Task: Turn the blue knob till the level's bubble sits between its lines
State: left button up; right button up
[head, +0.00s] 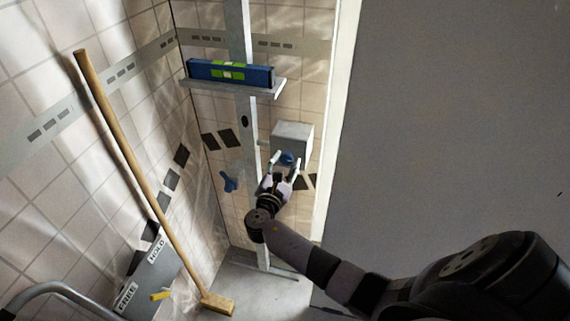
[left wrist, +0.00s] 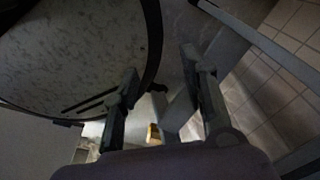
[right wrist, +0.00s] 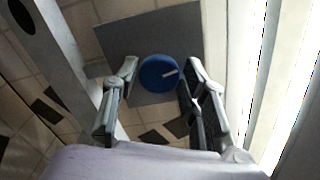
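The blue knob (head: 288,158) sits on the front of a grey box (head: 293,137) on the post. In the right wrist view the knob (right wrist: 158,73) carries a white mark pointing right. My right gripper (head: 276,165) is open, with one finger on each side of the knob; a small gap seems to show at both sides. The blue level (head: 204,70) lies on a shelf (head: 235,89) higher on the post. Its green vial (head: 233,71) shows, but the bubble is too small to tell against the lines. My left gripper (left wrist: 160,65) is open and empty, outside the head view.
A blue handle (head: 228,182) sticks out low on the post (head: 249,150). A wooden-handled broom (head: 140,170) leans at left. A grey plate marked HOLD and FREE (head: 140,270) has a yellow lever (head: 161,296). A grey panel (head: 450,120) fills the right side.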

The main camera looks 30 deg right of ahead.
jog(key=shift+o, duration=1.3)
jog(key=shift+s+a, duration=0.1)
jog(key=v, duration=1.1)
jog(key=shift+s+a, duration=0.25)
jog(key=shift+a, duration=0.1)
jog(key=shift+f, duration=0.1)
jog(key=s+f+m+g+y, duration=0.1)
jog(key=s+f+g+y, duration=0.2)
jog(key=f, duration=0.8)
jog(key=s+a+f+m+g+y, duration=0.1)
jog(key=s+f+y, duration=0.1)
jog(key=s+f, duration=0.6)
jog(key=s+f+m+g+y, duration=0.2)
jog(key=f+y, duration=0.1)
jog(key=f, duration=1)
jog(key=s+a+f+m+g+y, duration=0.1)
jog(key=s+f+m, duration=0.3)
jog(key=s, duration=0.6)
jog(key=s+a+f+m+g+y, duration=0.1)
jog(key=s+f+m, duration=0.4)
jog(key=s, duration=0.6)
jog(key=s+a+f+m+g+y, duration=0.1)
jog(key=s+f+m, duration=0.4)
jog(key=s, duration=0.5)
notch_tip(320, 180, down, 2)
jog(key=g+y, duration=0.1)
jog(key=y, duration=0.1)
jog(key=shift+s+a+g+y, duration=0.2)
jog(key=shift+a+g+y, duration=0.1)
jog(key=shift+g, duration=0.1)
